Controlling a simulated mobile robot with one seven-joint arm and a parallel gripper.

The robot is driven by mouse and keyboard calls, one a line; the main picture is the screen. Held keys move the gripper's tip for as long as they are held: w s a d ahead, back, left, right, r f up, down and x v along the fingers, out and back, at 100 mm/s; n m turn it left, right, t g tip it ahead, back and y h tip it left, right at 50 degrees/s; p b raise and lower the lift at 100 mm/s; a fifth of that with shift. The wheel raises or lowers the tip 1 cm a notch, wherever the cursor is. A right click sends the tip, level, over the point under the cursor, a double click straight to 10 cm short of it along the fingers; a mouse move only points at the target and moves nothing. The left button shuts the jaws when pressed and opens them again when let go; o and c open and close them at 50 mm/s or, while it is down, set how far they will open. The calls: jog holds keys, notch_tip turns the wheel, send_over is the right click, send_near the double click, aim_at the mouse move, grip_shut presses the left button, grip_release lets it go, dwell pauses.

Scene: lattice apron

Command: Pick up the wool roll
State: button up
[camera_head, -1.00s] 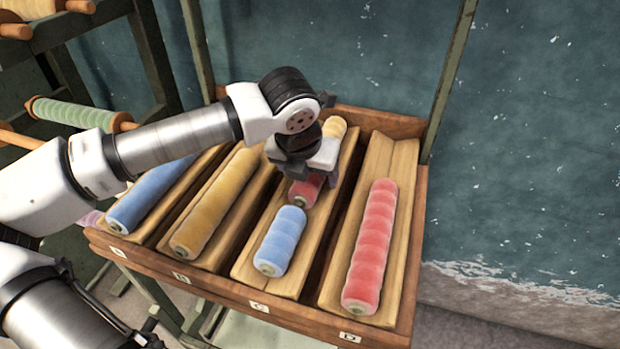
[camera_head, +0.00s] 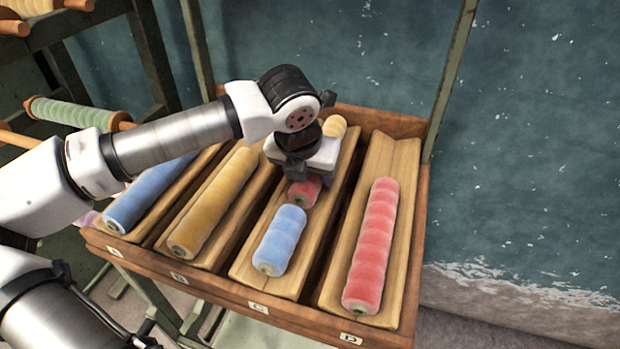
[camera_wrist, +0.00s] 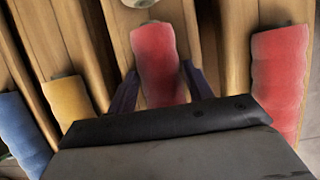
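A short red wool roll (camera_head: 304,191) lies in trough C, between a blue roll (camera_head: 281,240) in front and a pale yellow roll (camera_head: 334,127) behind. My gripper (camera_head: 302,176) is over the red roll and hides much of it in the head view. In the wrist view the red roll (camera_wrist: 158,62) lies between the two dark fingers of my gripper (camera_wrist: 158,82), one on each side. The fingers look apart and close to its sides; contact is not clear. The task line does not say which roll is meant.
A long red roll (camera_head: 371,245) lies in trough D to the right. A mustard roll (camera_head: 213,203) and a blue roll (camera_head: 150,191) lie in the troughs to the left. Wooden dividers separate the troughs. A rack with a green roll (camera_head: 72,112) stands at left.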

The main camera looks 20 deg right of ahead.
jog(key=c, duration=0.6)
jog(key=shift+r, duration=0.15)
